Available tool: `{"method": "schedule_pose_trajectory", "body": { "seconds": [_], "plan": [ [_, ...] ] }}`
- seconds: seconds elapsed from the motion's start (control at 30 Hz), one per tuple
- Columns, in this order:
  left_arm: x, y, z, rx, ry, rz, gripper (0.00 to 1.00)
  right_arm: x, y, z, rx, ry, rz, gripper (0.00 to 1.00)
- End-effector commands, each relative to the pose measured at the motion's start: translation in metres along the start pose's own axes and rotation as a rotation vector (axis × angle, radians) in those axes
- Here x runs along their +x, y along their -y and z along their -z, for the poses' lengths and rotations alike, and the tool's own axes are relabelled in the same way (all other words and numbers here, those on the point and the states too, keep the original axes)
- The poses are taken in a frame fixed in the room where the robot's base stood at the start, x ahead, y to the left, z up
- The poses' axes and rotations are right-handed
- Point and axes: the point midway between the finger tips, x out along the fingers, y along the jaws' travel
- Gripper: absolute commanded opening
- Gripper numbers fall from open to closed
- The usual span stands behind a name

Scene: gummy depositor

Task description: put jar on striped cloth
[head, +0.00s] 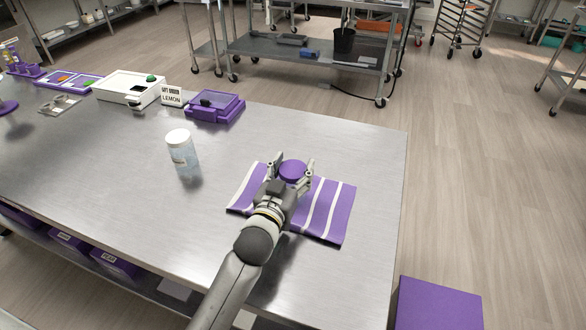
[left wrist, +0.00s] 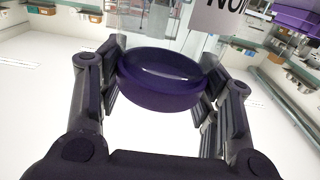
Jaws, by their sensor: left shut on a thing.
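The striped cloth (head: 325,212), purple with white stripes, lies flat near the table's right end. My left gripper (head: 291,175) is over the cloth, its fingers shut on a round thing with a purple top (head: 292,169), which I take for a jar with a purple lid. In the left wrist view the purple lid (left wrist: 160,82) sits between the two fingers; the body is mostly hidden, and I cannot tell whether it touches the cloth. Another jar (head: 183,155), clear with a white lid, stands upright on the table left of the cloth. My right gripper is out of view.
On the metal table (head: 110,185), a purple box (head: 215,108), a LEMON sign (head: 172,96) and a white machine (head: 128,88) stand along the far edge. A purple box (head: 437,305) is beyond the right edge. The table's front left is clear.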

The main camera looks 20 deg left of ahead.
Motion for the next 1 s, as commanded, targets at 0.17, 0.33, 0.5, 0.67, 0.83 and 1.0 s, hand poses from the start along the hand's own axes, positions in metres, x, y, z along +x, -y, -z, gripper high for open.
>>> {"method": "schedule_pose_trajectory", "body": {
  "seconds": [0.17, 0.33, 0.5, 0.67, 0.83, 1.0],
  "plan": [
    [0.000, 0.000, -0.006, 0.000, 0.002, 0.000, 0.22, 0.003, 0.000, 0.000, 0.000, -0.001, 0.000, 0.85],
    [-0.001, 0.000, -0.013, 0.000, 0.007, 0.001, 0.22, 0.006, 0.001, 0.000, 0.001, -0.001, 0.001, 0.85],
    [-0.001, 0.000, -0.018, -0.001, 0.015, 0.001, 0.22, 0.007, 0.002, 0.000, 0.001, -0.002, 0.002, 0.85],
    [-0.001, 0.000, -0.020, 0.000, 0.018, 0.001, 0.78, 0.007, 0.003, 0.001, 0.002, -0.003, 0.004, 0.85],
    [-0.001, 0.000, -0.019, 0.001, 0.015, 0.001, 0.81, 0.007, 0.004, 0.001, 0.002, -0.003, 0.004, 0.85],
    [-0.001, 0.000, -0.018, 0.002, 0.013, 0.001, 0.81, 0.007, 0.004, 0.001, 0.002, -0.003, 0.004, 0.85]
  ]
}}
